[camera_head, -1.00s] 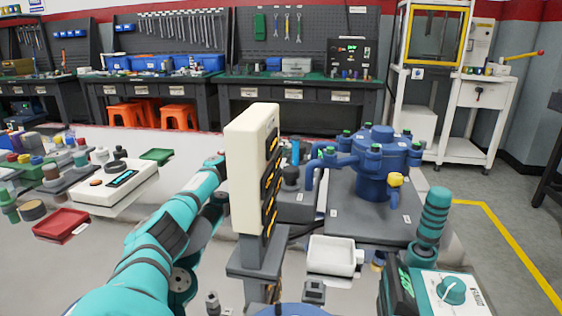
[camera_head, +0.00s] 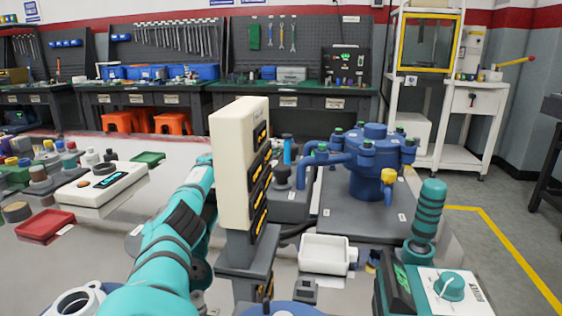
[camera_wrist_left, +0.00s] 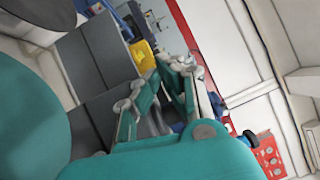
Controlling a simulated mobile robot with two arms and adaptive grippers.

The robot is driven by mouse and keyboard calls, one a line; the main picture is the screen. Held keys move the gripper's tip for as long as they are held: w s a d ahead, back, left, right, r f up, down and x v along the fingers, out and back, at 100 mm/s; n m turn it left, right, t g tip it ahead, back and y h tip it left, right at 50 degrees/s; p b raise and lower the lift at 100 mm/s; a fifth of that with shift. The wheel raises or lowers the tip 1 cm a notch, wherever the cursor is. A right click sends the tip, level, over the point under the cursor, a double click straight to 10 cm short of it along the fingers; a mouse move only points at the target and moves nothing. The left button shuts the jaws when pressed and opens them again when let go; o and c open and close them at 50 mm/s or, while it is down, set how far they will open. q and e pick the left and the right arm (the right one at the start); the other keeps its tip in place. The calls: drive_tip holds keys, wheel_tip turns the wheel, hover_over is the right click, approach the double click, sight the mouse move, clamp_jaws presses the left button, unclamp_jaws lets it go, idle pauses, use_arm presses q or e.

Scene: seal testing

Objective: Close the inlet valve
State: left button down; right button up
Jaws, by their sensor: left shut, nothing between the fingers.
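A blue vessel (camera_head: 373,157) with pipes and green-capped fittings stands on a grey base plate right of centre in the head view. A yellow knob (camera_head: 388,176) sits on its right front side. I cannot tell which fitting is the inlet valve. My left arm (camera_head: 183,225) reaches forward from the bottom; its gripper end is mostly hidden by a tall cream panel (camera_head: 232,170). In the left wrist view, the left gripper's fingers (camera_wrist_left: 163,92) are shut and empty. A blurred yellow thing (camera_wrist_left: 143,55) shows beyond them. My right gripper is not in view.
A white tray (camera_head: 323,255) lies before the base plate. A teal-handled device with a dial (camera_head: 450,287) stands at the right front. A white meter (camera_head: 101,185), a red tray (camera_head: 45,226) and small parts crowd the left.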

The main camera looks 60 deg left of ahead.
use_arm(q)
drive_tip(key=shift+s, duration=0.1)
idle(0.4)
drive_tip(key=shift+s+a+f, duration=0.15)
drive_tip(key=shift+s+f, duration=0.05)
drive_tip(key=shift+s, duration=0.25)
drive_tip(key=shift+v, duration=3.15)
drive_tip(key=shift+r, duration=0.1)
